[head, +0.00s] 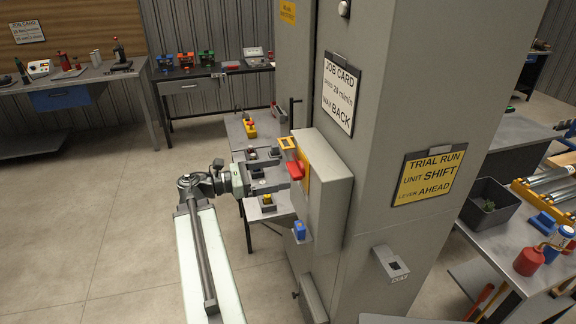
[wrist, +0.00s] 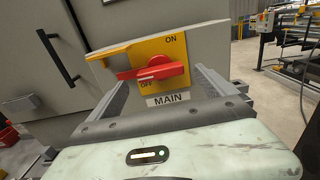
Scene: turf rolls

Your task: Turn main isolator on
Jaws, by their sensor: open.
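The main isolator (wrist: 170,50) is a yellow plate with a red rotary handle (wrist: 160,74) on a grey box, above a MAIN label (wrist: 167,99). The handle lies roughly level, its narrow end pointing left, just above the word OFF. The word ON is at the plate's upper right. In the head view, the red handle (head: 294,168) shows on the box's left face. My gripper (head: 288,170) is open in front of it. In the wrist view, the fingers of my gripper (wrist: 156,78) stand either side of the handle; I cannot tell whether they touch it.
The grey isolator box (head: 330,185) is fixed to a wide column (head: 385,250). A blue device (head: 299,230) sits below it. A small table (head: 236,133) with controls stands behind my arm. The floor (head: 90,220) at left is clear.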

